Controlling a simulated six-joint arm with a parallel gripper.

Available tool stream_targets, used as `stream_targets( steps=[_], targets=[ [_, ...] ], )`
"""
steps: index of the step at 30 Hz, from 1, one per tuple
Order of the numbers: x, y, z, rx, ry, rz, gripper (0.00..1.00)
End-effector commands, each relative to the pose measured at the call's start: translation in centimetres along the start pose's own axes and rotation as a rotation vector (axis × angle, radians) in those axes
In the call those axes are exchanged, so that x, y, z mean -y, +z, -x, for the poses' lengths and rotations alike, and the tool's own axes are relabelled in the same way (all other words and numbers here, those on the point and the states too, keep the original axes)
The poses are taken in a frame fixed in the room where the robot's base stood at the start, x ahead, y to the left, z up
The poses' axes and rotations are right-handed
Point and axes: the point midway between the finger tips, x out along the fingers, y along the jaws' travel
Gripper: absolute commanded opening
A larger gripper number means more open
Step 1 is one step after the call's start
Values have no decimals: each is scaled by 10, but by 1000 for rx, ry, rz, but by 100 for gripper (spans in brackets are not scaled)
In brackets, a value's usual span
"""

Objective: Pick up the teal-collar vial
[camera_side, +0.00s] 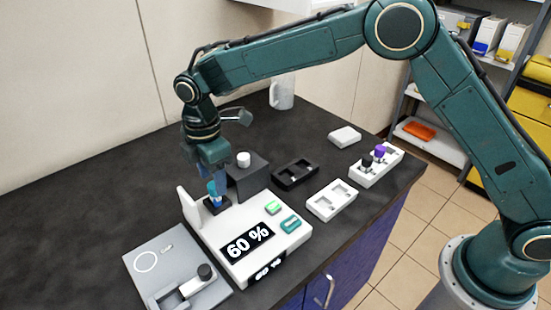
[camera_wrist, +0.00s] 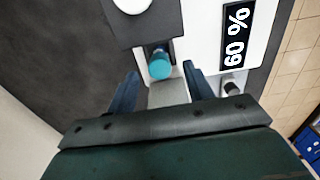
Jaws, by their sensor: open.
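The teal-collar vial (camera_side: 212,189) stands in a dark holder at the left end of the white device with the "60 %" display (camera_side: 248,243). In the wrist view its round teal top (camera_wrist: 159,66) shows between my fingertips. My gripper (camera_side: 214,177) points down over the vial. In the wrist view its two blue fingers (camera_wrist: 160,73) are open, one on each side of the vial, with visible gaps. The lower part of the vial is hidden by the holder and the fingers.
A dark block with a white cap (camera_side: 243,159) stands close behind the device. A grey unit with a black-capped item (camera_side: 205,272) is in front. A black rack (camera_side: 294,183), an empty white rack (camera_side: 331,203) and a white rack with vials (camera_side: 377,173) stand rightward. The back-left counter is clear.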

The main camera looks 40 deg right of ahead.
Motion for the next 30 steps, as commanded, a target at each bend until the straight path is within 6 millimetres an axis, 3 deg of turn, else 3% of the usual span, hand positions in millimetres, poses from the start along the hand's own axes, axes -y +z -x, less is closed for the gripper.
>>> stream_targets(
  steps=[9,24,25,30],
  targets=[
    [0,1,-30,1,-1,0,51],
    [0,1,-30,1,0,0,51],
    [0,1,-30,1,0,0,50],
    [0,1,-30,0,0,0,16]
  ],
)
